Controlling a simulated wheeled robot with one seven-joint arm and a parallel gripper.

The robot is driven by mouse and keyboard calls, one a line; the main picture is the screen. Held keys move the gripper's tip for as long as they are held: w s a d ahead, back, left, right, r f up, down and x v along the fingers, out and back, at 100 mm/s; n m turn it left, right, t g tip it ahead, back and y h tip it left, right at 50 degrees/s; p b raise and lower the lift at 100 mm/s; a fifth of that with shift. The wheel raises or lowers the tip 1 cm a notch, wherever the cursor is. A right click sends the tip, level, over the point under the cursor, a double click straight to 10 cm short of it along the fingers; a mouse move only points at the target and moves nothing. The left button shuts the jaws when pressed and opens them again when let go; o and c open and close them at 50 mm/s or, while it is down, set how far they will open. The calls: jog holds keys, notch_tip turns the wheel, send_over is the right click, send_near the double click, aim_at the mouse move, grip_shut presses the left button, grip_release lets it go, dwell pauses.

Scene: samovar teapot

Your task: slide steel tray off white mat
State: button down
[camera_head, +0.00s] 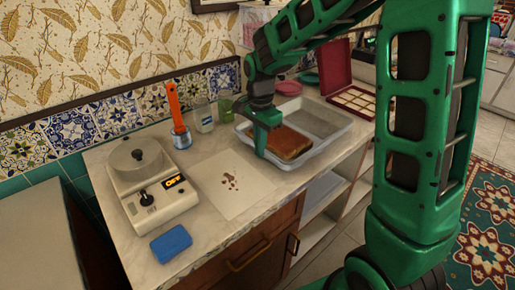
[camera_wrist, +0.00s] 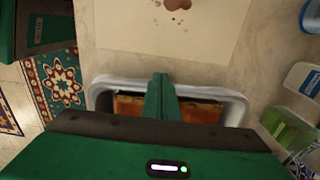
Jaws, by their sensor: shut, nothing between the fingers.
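The steel tray (camera_head: 318,121) is a grey, shallow tray with raised walls on the counter. It stands right of the white mat (camera_head: 222,200), a flat sheet with dark brown stains. In the wrist view a strip of bare counter separates the mat (camera_wrist: 205,38) from the tray's rim (camera_wrist: 104,82). A brown block (camera_head: 290,142) lies in the tray's left part; the right part looks empty. My gripper (camera_head: 261,152) is shut and empty, pointing down at the tray's mat-side wall. In the wrist view its fingers (camera_wrist: 160,80) cover the middle of that rim; I cannot tell whether they touch it.
A white scale (camera_head: 150,190), a blue sponge (camera_head: 171,243), an orange-handled brush (camera_head: 178,118) and glasses (camera_head: 204,117) stand left of and behind the mat. An open red box (camera_head: 338,65) stands behind the tray. The counter's front edge (camera_head: 240,225) is close to the mat.

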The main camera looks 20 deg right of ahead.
jog(key=a, duration=0.1)
jog(key=s+a, duration=0.1)
jog(key=a, duration=0.1)
jog(key=shift+s+a, duration=0.1)
jog(key=shift+a, duration=0.05)
jog(key=shift+a+r, duration=0.35)
jog(key=shift+r, duration=0.3)
notch_tip(320, 180, up, 9)
jog(key=s+d+n, duration=0.2)
jog(key=s+d, duration=0.5)
jog(key=d, duration=0.3)
jog(key=s+d+f+n, duration=0.2)
jog(key=s+d, duration=0.3)
jog(key=s, duration=0.6)
jog(key=s+d+f+n, duration=0.2)
jog(key=s+d, duration=0.3)
jog(key=s, duration=0.5)
jog(key=shift+s+d+n, duration=0.4)
jog(key=shift+n, duration=0.5)
jog(key=shift+f, duration=0.1)
